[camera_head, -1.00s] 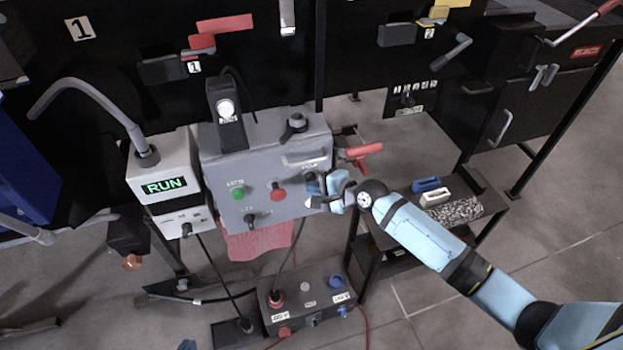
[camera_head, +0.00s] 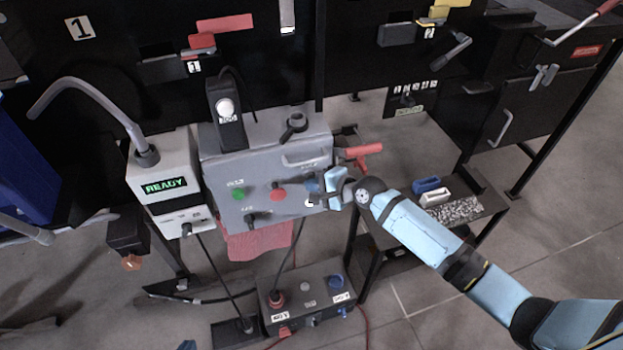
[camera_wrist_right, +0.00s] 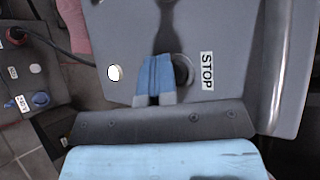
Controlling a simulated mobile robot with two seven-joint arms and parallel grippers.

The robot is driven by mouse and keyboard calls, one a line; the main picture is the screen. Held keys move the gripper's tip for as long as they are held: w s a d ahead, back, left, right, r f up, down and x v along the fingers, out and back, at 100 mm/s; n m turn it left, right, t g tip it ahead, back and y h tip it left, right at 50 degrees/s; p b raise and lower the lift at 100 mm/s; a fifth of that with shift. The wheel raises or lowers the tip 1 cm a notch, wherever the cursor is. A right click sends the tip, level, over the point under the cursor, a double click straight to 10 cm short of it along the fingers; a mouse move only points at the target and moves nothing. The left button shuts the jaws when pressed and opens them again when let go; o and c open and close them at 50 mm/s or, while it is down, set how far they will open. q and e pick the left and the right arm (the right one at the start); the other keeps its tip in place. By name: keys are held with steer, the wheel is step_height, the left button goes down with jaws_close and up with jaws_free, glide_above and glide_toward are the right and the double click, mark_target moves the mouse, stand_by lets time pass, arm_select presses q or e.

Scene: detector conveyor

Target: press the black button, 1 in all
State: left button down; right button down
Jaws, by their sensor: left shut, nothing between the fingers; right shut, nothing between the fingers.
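The grey control box (camera_head: 225,170) carries a green button (camera_head: 239,194), a red button (camera_head: 278,195) and a dark knob (camera_head: 250,219). In the right wrist view a dark round button (camera_wrist_right: 186,70) sits beside a STOP label (camera_wrist_right: 207,71), partly hidden by my fingers. My right gripper (camera_head: 314,190) is shut and empty at the right of the box face. Its fingertips (camera_wrist_right: 156,62) overlap the dark button's left side; I cannot tell whether they touch it. Only a small blue piece of my left gripper (camera_head: 187,345) shows at the bottom edge.
A display unit (camera_head: 165,187) left of the box reads READY. A red-handled lever (camera_head: 362,155) sticks out right of the box, close to my right gripper. A lower box (camera_head: 308,298) with knobs stands on the floor. A shelf with small blocks is at right.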

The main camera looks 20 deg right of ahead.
steer(key=shift+s+p, duration=0.8)
steer(key=shift+s, duration=0.1)
steer(key=s+p, duration=0.3)
steer(key=s, duration=0.2)
steer(key=shift+d, duration=0.1)
stand_by(0.8)
